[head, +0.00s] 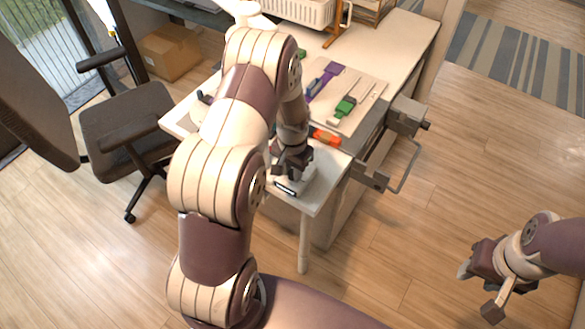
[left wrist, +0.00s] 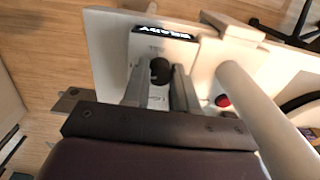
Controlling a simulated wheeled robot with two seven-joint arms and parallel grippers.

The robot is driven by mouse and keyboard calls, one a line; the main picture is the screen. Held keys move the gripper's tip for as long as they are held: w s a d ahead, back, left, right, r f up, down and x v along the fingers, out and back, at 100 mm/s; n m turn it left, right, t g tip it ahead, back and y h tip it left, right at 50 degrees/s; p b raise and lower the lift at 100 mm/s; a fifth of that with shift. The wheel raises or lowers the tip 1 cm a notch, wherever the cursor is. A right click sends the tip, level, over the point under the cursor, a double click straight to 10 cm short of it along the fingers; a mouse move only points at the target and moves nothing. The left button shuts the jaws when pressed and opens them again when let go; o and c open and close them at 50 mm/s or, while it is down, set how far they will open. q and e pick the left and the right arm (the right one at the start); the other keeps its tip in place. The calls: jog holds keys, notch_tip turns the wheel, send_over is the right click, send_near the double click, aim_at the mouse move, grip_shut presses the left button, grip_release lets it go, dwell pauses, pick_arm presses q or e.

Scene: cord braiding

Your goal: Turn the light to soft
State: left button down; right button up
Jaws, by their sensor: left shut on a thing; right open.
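In the left wrist view a small black knob (left wrist: 160,68) stands on a pale control panel (left wrist: 150,42), with a dark display (left wrist: 165,33) showing bright letters beyond it. My left gripper (left wrist: 160,84) is shut on the knob, with one finger on each side of it. In the head view my left gripper (head: 290,172) is low over the near corner of the table, and its arm hides part of the panel. The display also shows there as a dark strip (head: 285,188). My right gripper (head: 478,291) is open and empty, over the floor at the lower right.
A red button (left wrist: 222,100) and a thick pale tube (left wrist: 255,110) are right of the knob. The table (head: 395,45) holds a board (head: 368,102) with purple and green pieces, and a white basket (head: 300,10). A chair (head: 125,115) stands left. Floor around my right gripper is clear.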

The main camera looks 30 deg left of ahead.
pick_arm(q)
jog(key=shift+w+r, duration=0.1)
dwell(0.3)
jog(key=c, duration=0.9)
grip_release()
notch_tip(320, 180, up, 13)
jog(key=shift+f+b, duration=0.2)
jog(key=shift+b, duration=0.1)
